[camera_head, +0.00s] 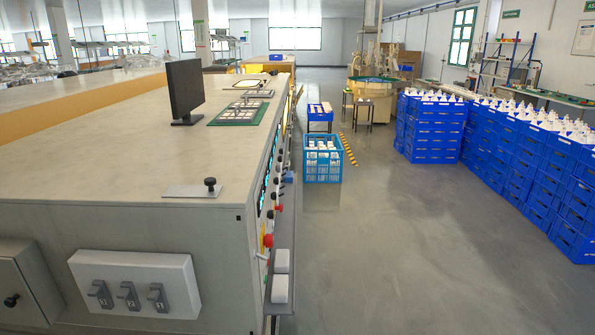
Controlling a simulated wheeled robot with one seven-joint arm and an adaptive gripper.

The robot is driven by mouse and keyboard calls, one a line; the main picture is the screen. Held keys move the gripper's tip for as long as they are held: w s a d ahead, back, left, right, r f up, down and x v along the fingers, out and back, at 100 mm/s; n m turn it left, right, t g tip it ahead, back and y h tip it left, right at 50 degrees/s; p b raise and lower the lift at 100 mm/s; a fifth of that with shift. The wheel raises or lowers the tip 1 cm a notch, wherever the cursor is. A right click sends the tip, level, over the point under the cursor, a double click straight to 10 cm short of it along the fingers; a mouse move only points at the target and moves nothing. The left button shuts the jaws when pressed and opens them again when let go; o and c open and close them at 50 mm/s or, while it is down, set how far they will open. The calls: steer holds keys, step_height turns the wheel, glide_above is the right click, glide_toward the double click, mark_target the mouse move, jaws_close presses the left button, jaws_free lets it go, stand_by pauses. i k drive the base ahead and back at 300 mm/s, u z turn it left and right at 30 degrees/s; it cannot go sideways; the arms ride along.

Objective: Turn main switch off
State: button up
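A red knob (268,240) with yellow behind it sits on the narrow side face of the long grey machine (120,150), near its front corner. It may be the main switch, but I see it edge-on and cannot read a label or its position. A pale switch panel (136,270) with three grey lever switches (129,294) is on the machine's front face. Their small labels are not clearly readable. My gripper is not in view.
A narrow ledge (284,254) with white blocks juts out along the machine's right side. A grey box (24,285) with a black knob is at the lower left. A light blue crate (322,170) stands on the floor. Stacked blue crates (435,128) line the right. The floor between is clear.

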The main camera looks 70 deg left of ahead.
mark_target(269, 237)
steer(key=i, duration=0.85)
steer(key=u, duration=2.8)
